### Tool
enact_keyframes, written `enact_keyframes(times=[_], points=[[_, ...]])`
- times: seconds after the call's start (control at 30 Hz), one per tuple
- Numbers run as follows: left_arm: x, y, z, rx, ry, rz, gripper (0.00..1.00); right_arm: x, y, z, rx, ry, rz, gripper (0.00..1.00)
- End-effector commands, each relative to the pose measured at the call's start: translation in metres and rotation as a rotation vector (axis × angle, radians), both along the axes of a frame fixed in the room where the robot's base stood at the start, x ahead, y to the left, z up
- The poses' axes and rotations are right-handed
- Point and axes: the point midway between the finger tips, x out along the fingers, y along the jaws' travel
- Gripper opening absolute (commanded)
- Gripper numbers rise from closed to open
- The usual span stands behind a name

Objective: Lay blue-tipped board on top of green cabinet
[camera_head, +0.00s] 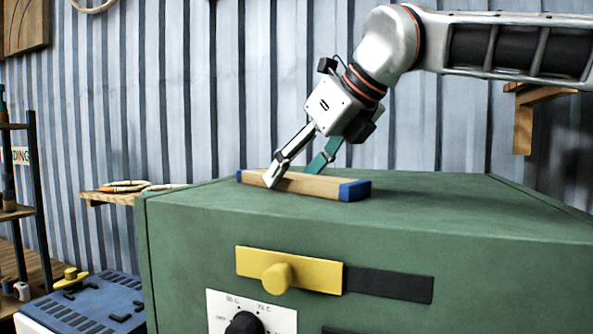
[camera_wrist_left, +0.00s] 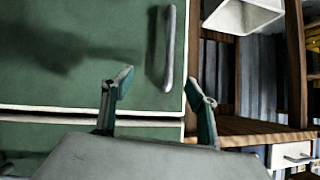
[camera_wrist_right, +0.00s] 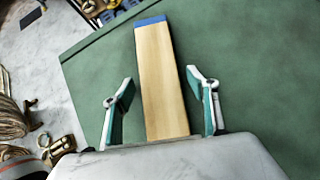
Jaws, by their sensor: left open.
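The blue-tipped board (camera_head: 318,185), pale wood with blue ends, lies flat on top of the green cabinet (camera_head: 400,220). In the right wrist view the board (camera_wrist_right: 162,85) runs away from me between my fingers, its near end hidden by the gripper body. My right gripper (camera_head: 290,176) is over the board with one finger on each side. Its fingers (camera_wrist_right: 160,88) stand apart with gaps visible beside the board, so it is open around it. My left gripper (camera_wrist_left: 158,85) is open and empty, in front of a green panel with a grey handle (camera_wrist_left: 169,48).
The cabinet front has a yellow slider (camera_head: 290,270) and a black dial (camera_head: 245,322). A blue slotted surface (camera_head: 90,305) and a shelf rack (camera_head: 18,185) stand at left. The cabinet top right of the board is clear.

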Motion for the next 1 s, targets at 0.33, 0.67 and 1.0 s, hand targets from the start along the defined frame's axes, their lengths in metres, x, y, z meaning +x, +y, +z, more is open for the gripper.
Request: enact_keyframes(times=[0.33, 0.67, 1.0], points=[[0.0, 0.0, 0.004, -0.001, -0.001, 0.0, 0.58, 0.0, 0.0, 0.004, 0.0, -0.002, 0.0, 0.58], [0.0, 0.0, -0.001, 0.0, 0.001, 0.001, 0.58, -0.027, -0.028, 0.044, 0.003, -0.003, -0.001, 0.58], [-0.001, 0.0, -0.002, 0.0, 0.003, 0.0, 0.58, -0.056, -0.055, 0.082, 0.0, -0.001, 0.001, 0.58]])
